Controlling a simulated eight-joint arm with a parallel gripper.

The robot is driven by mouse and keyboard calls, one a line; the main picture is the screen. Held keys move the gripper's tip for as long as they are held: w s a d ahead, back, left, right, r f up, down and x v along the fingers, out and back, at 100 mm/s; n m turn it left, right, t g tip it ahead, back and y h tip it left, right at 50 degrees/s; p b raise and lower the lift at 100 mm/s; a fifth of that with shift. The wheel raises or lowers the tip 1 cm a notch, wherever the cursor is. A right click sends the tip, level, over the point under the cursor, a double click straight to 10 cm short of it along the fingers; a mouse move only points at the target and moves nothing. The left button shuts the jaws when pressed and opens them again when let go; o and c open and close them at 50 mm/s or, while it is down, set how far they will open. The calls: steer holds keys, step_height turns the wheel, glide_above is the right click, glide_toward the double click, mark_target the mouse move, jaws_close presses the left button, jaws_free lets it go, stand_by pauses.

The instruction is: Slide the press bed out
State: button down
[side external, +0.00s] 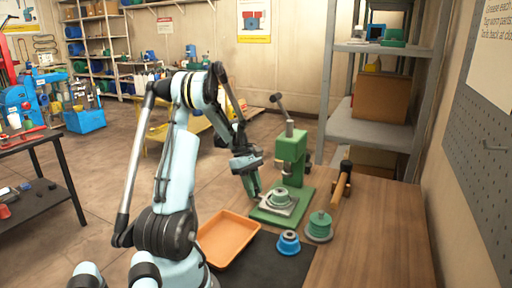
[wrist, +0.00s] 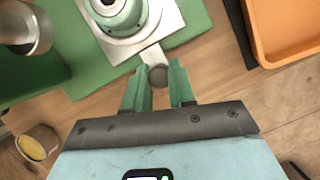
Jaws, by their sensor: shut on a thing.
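The press bed (side external: 279,210) is a square silver plate on the green base of the green arbor press (side external: 291,150). A green round part (side external: 282,196) sits on it, and this also shows in the wrist view (wrist: 120,14). In the wrist view, a tab runs from the bed (wrist: 171,14) to a dark round knob (wrist: 158,75). My gripper (wrist: 159,80) has its green fingers on either side of this knob and is shut on it. In the side view my gripper (side external: 252,188) is low at the left of the press.
An orange tray (side external: 228,240) lies left of the press. A blue round part (side external: 288,243), a green round part (side external: 319,227) and a wooden-handled hammer (side external: 342,185) are on the table. The front right of the table is clear.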

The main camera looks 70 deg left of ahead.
steer(key=shift+s+d, duration=1.1)
steer(key=shift+s, duration=0.1)
steer(key=c, duration=0.9)
jaws_free()
steer(key=shift+c, duration=0.2)
steer(key=shift+r, duration=0.1)
step_height(320, 180, up, 12)
steer(key=a, duration=0.1)
steer(key=shift+s+a+f, duration=0.25)
steer(key=shift+s+a, duration=0.1)
